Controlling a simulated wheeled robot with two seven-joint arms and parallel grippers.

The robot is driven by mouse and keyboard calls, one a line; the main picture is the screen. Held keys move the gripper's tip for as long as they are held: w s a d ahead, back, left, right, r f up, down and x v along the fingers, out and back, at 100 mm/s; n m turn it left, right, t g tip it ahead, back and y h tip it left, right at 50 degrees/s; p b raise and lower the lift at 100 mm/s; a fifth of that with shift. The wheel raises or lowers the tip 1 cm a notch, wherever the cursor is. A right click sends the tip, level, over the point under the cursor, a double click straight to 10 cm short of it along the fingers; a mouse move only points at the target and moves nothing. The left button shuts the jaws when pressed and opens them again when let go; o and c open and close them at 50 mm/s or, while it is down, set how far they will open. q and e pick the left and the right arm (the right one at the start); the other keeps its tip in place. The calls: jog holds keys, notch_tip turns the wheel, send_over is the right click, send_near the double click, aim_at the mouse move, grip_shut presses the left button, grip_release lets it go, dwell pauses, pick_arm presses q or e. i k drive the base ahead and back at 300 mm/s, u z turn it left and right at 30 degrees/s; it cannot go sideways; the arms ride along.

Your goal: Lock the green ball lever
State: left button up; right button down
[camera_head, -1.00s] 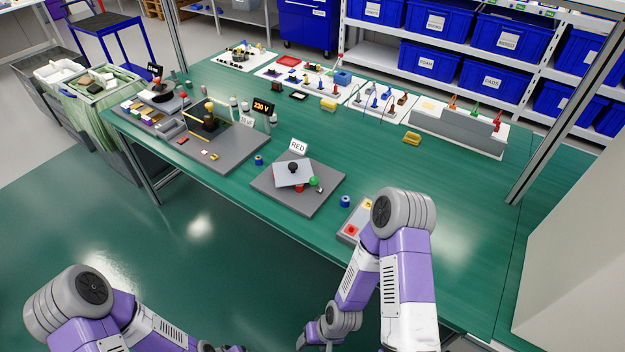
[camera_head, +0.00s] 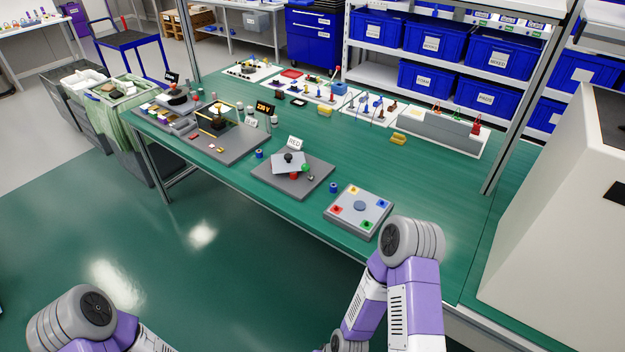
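The green ball (camera_head: 304,168) of a lever sits on the right side of a grey square base plate (camera_head: 318,186) on the green table. Next to it are a red ball (camera_head: 293,175), a small grey metal knob and a light grey plate with a black knob (camera_head: 288,157). A white sign reading RED (camera_head: 295,142) stands behind them. The lever's own arm is too small to make out. My two arms show at the bottom of the view, in front of the table. Neither gripper is in view.
A grey panel with coloured corner buttons (camera_head: 359,210) lies near the table's front edge, with a blue cylinder (camera_head: 333,188) beside it. Another grey board (camera_head: 232,150) with fixtures lies to the left. Trays with small levers line the back.

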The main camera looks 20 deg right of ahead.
aim_at(305, 167)
jog(key=u, duration=0.45)
jog(key=i, duration=1.25)
jog(key=z, duration=0.55)
